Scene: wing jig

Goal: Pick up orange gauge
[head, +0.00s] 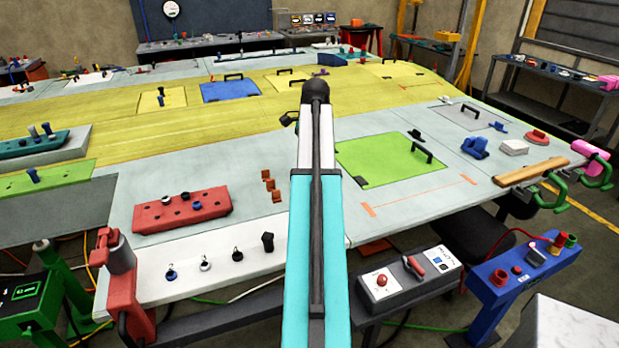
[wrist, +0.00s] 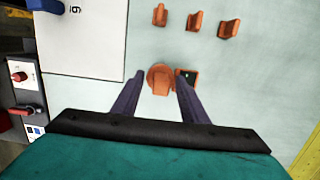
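An orange gauge (wrist: 160,79) with a rounded body lies on the pale grey surface in the wrist view, between the fingertips of my gripper (wrist: 160,76). The two dark fingers are open, one to each side of it; how high they are above it I cannot tell. A second orange piece with a dark patch (wrist: 186,73) sits close to the right fingertip, partly hidden by it. In the head view my arm hides the gauge, and my fingers do not show.
Three small orange-brown blocks (wrist: 195,20) stand farther up in the wrist view; they also show left of my arm in the head view (head: 269,184). A red block with pegs (head: 181,209) and a green panel (head: 385,160) lie on the table. A button box (head: 405,280) is at the front edge.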

